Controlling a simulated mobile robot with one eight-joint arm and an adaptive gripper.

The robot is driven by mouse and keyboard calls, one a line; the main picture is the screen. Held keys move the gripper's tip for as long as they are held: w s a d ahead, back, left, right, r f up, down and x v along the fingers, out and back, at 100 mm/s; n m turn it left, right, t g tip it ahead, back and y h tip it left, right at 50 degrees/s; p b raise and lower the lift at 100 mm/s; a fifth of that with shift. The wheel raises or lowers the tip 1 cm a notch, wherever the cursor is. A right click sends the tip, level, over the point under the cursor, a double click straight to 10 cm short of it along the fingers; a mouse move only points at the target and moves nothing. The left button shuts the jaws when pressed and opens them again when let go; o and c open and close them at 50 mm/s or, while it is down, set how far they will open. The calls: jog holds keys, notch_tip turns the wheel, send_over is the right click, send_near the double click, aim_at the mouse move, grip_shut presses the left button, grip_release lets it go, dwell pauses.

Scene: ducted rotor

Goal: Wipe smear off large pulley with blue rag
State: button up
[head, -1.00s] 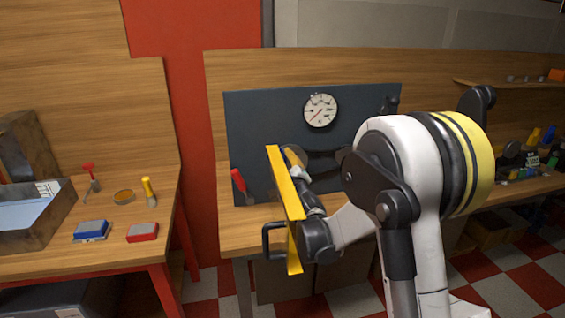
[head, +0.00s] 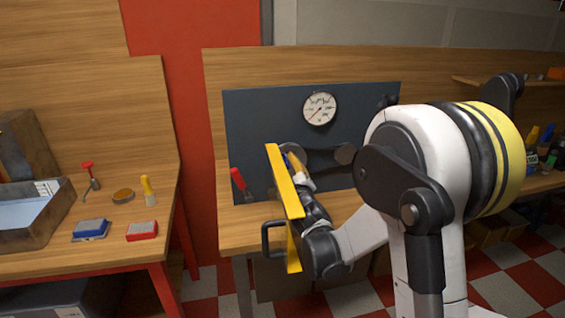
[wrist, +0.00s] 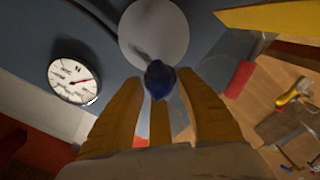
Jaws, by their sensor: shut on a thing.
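The large pulley (wrist: 155,32) is a pale grey disc in the wrist view, with a dark smear (wrist: 141,49) low on its face. My gripper (wrist: 160,88) has yellow fingers shut on a bunched dark blue rag (wrist: 160,78). The rag overlaps the pulley's lower edge in the wrist view, just right of the smear; I cannot tell whether it touches the face. In the head view, my gripper (head: 296,165) is partly behind a yellow bar, at the dark panel. The pulley is mostly hidden there, and I cannot make out the rag.
The yellow bar (head: 284,180) with a black handle stands close left of my gripper. A round gauge (head: 320,108) is on the dark panel (head: 260,120). A red-handled tool (head: 238,180) is left. Brushes and a tray (head: 60,220) are on the left bench.

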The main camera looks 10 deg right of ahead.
aim_at(286, 168)
jog(key=shift+s, duration=0.6)
jog(key=shift+s, duration=1.55)
